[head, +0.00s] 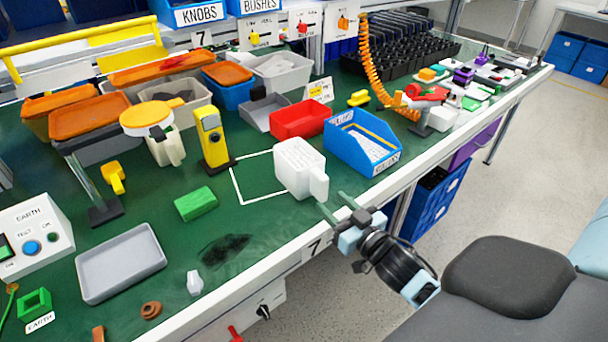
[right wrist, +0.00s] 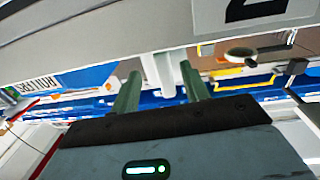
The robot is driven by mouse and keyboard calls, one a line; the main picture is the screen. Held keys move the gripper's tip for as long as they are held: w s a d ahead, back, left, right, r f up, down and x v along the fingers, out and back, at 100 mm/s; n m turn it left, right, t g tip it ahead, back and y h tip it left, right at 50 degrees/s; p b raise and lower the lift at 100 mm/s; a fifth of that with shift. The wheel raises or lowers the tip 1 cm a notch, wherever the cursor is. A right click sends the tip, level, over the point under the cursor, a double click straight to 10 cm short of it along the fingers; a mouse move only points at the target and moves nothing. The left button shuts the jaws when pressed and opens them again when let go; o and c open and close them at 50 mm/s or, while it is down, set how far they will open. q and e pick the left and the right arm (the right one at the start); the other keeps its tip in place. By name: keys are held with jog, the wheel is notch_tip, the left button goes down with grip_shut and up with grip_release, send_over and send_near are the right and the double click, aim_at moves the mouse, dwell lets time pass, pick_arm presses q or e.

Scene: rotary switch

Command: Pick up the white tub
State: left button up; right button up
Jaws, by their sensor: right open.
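The white tub (head: 296,165) stands on the green bench mat near the front edge. A white block-like handle (head: 319,184) sticks out from its right side, toward my right gripper. My right gripper (head: 336,206) is open, with its two green fingers just in front of and below the handle, at the bench edge. In the right wrist view, my right gripper (right wrist: 160,88) shows its fingers apart, with a pale upright piece seen between them; I cannot tell if that is part of the tub. No contact is visible. My left gripper is out of view.
A blue bin (head: 362,142) stands close to the right of the tub, and a red bin (head: 299,119) is behind it. A green block (head: 196,203) and a grey tray (head: 121,262) lie to the left. The mat just left of the tub is clear, with a white outline.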

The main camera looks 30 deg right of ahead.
aim_at(325, 196)
jog(key=shift+w+a+r, duration=0.1)
jog(key=shift+w+r, duration=0.05)
jog(key=shift+w, duration=1.25)
jog(key=shift+w+a+r, duration=0.1)
jog(key=shift+w+r, duration=0.05)
jog(key=shift+w, duration=1.2)
jog(key=shift+c, duration=0.2)
grip_shut()
